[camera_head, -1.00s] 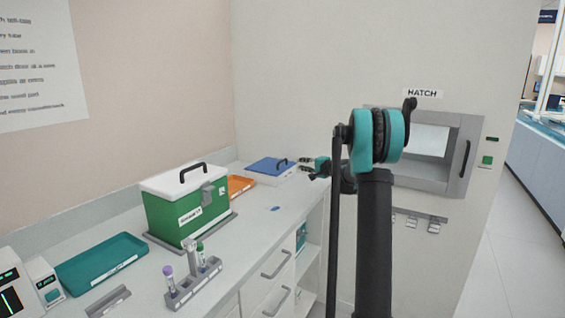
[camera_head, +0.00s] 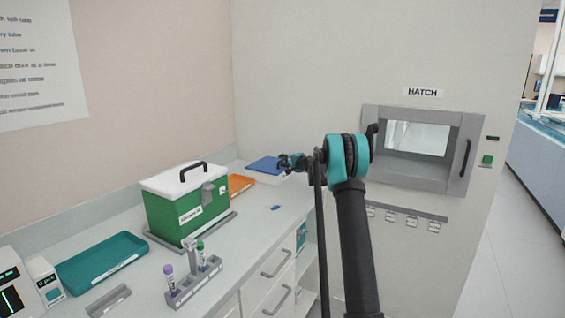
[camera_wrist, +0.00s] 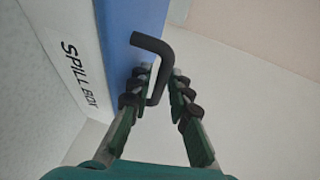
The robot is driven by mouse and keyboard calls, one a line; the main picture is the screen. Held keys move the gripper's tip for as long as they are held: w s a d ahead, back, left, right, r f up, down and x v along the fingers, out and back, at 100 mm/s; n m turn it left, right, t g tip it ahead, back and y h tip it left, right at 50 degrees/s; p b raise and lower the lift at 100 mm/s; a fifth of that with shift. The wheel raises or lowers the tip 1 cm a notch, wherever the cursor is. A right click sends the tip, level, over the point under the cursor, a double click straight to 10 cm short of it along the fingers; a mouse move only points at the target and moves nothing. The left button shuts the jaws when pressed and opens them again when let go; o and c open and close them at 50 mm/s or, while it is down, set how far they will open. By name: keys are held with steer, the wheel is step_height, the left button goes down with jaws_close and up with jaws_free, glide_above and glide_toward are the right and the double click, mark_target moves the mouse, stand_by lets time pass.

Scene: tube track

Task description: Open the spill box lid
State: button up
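The spill box (camera_wrist: 75,60) is a white box with "SPILL BOX" printed on its side. Its blue lid (camera_wrist: 122,45) is closed as far as I can see, with a black bar handle (camera_wrist: 166,55) on it. In the head view the blue lid (camera_head: 263,165) is at the back of the counter, partly hidden by my arm. My gripper (camera_wrist: 163,72) is open at the handle. In the wrist view the left finger overlaps the handle's loop and the right finger is outside the bar. I cannot tell whether either finger touches it. My gripper is small in the head view (camera_head: 282,162).
An orange tray (camera_head: 240,185) lies beside the spill box. A green box with a white lid (camera_head: 180,215) stands nearer on the counter. A tube rack (camera_head: 195,284) and teal tray (camera_head: 100,262) are further forward. The wall hatch (camera_head: 418,150) is right.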

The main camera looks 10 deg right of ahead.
jaws_close()
stand_by(0.3)
